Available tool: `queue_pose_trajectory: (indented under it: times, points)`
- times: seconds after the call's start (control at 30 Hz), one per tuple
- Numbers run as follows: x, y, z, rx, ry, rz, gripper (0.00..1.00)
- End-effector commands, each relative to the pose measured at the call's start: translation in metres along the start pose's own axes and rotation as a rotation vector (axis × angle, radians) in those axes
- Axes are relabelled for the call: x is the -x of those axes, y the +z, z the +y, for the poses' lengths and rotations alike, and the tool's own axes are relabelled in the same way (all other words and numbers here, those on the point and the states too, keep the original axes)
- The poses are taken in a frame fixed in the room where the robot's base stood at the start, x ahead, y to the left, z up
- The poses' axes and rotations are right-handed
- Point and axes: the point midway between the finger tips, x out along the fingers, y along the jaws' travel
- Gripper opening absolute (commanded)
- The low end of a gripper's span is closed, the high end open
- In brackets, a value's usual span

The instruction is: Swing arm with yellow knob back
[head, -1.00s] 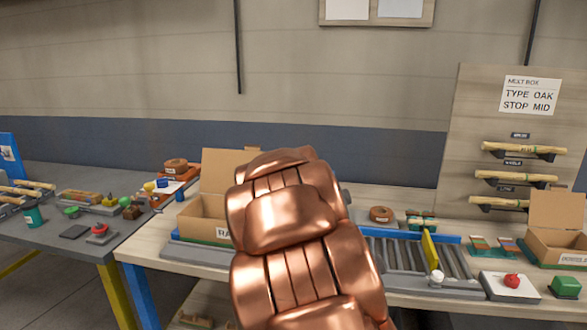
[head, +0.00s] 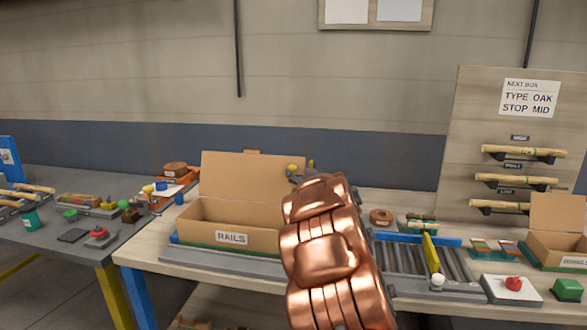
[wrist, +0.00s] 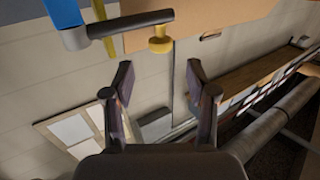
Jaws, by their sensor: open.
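The yellow knob (wrist: 160,40) shows at the top middle of the wrist view, hanging from the end of a dark bar (wrist: 130,24). The bar runs left to a blue post (wrist: 66,18). My gripper (wrist: 160,76) is open and empty; the knob is ahead of the gap between its fingers, apart from both. In the head view a small yellow knob (head: 292,168) shows at the right end of the raised flap of the cardboard box. My copper arm hides most of the bar and my gripper there.
The open cardboard box labelled RAILS (head: 225,215) stands on the bench left of my arm. To the right are a roller tray with a yellow plate (head: 430,252), a red button (head: 512,281) and another open box (head: 555,240).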

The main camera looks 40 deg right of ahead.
Motion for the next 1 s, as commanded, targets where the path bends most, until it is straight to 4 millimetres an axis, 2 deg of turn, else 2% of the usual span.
queue_pose_trajectory:
  times: [0.5, 0.9, 1.0]
  points:
    - [-0.053, -0.001, -0.001, 0.002, -0.002, 0.000, 0.57]
    - [-0.060, 0.000, -0.001, 0.001, -0.001, 0.000, 0.57]
    - [-0.060, 0.000, -0.001, 0.001, -0.001, 0.000, 0.49]
